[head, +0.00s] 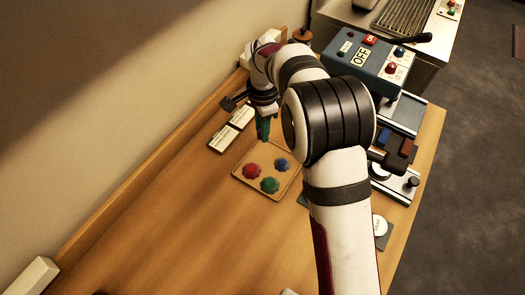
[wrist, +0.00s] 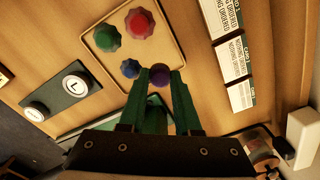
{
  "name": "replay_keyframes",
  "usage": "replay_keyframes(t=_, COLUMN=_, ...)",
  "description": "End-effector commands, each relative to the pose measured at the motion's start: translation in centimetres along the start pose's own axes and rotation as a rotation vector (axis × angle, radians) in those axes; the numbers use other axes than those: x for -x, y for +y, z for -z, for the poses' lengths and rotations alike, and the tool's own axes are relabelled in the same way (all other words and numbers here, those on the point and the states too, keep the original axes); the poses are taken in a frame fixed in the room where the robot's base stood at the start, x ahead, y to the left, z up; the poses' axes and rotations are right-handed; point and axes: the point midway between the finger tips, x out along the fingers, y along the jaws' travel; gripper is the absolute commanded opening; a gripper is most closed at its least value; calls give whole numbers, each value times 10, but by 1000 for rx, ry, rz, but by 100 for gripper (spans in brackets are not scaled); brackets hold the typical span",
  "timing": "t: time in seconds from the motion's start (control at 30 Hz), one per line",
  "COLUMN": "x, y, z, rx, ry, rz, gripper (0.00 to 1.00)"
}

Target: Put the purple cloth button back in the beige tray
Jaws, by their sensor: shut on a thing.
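The purple cloth button (wrist: 160,76) is between my gripper's green fingertips in the wrist view. My gripper (wrist: 158,78) is shut on it, at the edge of the beige tray (wrist: 101,62). Whether the button touches the tray is hard to tell. In the tray lie a red button (wrist: 139,22), a green button (wrist: 108,39) and a small blue button (wrist: 130,68). The blue one is close beside my left finger. In the head view my gripper (head: 262,130) points down at the back corner of the tray (head: 270,200), and the purple button is hidden.
White labelled cards (head: 232,127) lie beside the tray at the wall side. A blue box marked OFF (head: 370,62) stands at the back right. A dark pad with a round white L button (wrist: 72,86) shows in the wrist view. The table's front left (head: 150,220) is clear.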

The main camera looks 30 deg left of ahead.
Motion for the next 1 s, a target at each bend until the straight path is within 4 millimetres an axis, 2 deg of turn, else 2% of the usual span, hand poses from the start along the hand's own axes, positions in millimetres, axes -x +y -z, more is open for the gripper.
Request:
replay_keyframes(t=0.1, x=-31, y=1, z=0, rx=-2, ry=-1, rz=-5, gripper=0)
replay_keyframes(t=0.43, x=-86, y=1, z=1, rx=-2, ry=-2, rz=-3, gripper=0)
replay_keyframes(t=0.77, x=-91, y=1, z=2, rx=-2, ry=-1, rz=-1, gripper=0)
replay_keyframes(t=0.8, x=-90, y=1, z=2, rx=-2, ry=-1, rz=0, gripper=39)
replay_keyframes(t=0.83, x=-90, y=1, z=2, rx=-2, ry=-1, rz=0, gripper=44)
replay_keyframes(t=1.0, x=-90, y=1, z=2, rx=-2, ry=-1, rz=-1, gripper=44)
